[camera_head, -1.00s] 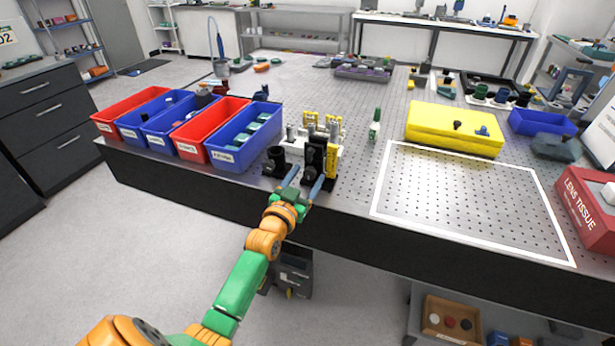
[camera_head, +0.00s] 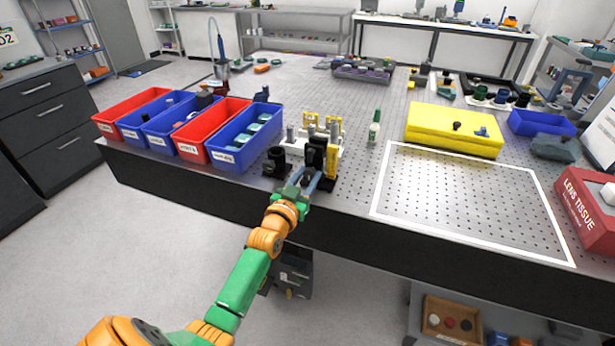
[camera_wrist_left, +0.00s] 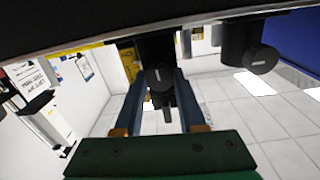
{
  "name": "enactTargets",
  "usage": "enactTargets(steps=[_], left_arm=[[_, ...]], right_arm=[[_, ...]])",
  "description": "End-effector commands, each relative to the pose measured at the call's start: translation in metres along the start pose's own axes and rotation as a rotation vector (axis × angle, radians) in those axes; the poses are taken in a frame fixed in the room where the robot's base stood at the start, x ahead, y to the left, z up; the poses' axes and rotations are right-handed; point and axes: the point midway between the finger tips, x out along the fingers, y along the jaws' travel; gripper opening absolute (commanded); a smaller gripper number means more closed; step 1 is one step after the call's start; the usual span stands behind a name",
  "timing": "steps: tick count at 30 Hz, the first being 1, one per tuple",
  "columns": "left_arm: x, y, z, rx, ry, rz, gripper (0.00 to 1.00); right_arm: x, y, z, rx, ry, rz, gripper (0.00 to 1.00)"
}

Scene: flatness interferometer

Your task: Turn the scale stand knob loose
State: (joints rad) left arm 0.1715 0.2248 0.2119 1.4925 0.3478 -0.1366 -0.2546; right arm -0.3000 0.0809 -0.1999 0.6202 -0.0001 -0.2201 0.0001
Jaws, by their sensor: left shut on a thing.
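A group of black stands and yellow scale parts (camera_head: 333,158) stands at the front edge of the perforated table, left of centre. My left gripper (camera_head: 308,177) reaches in from the front, low against the middle black stand (camera_head: 316,154). In the left wrist view its two blue-grey fingers (camera_wrist_left: 161,84) are shut on a round black knob (camera_wrist_left: 158,76) with a pale line on its face. A second black knob (camera_wrist_left: 262,59), also with a pale mark, sits to the right, apart from the fingers. My right gripper is not in view.
Red and blue bins (camera_head: 243,137) stand left of the stands. Another black part (camera_head: 275,162) is close by on the left. A green-capped bottle (camera_head: 374,127) and a yellow case (camera_head: 455,129) are to the right. The white-outlined area (camera_head: 470,200) is clear.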

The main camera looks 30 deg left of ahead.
Motion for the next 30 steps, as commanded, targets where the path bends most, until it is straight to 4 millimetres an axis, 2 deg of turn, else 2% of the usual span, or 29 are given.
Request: enactTargets(steps=[8,30], left_arm=[[-0.0001,0.0001,0.0003,-0.209,0.004,-0.001,0.00],[-0.0002,0.0000,0.0024,-0.915,0.026,-0.005,0.00]], right_arm=[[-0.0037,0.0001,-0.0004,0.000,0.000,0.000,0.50],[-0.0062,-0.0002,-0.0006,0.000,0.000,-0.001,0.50]])
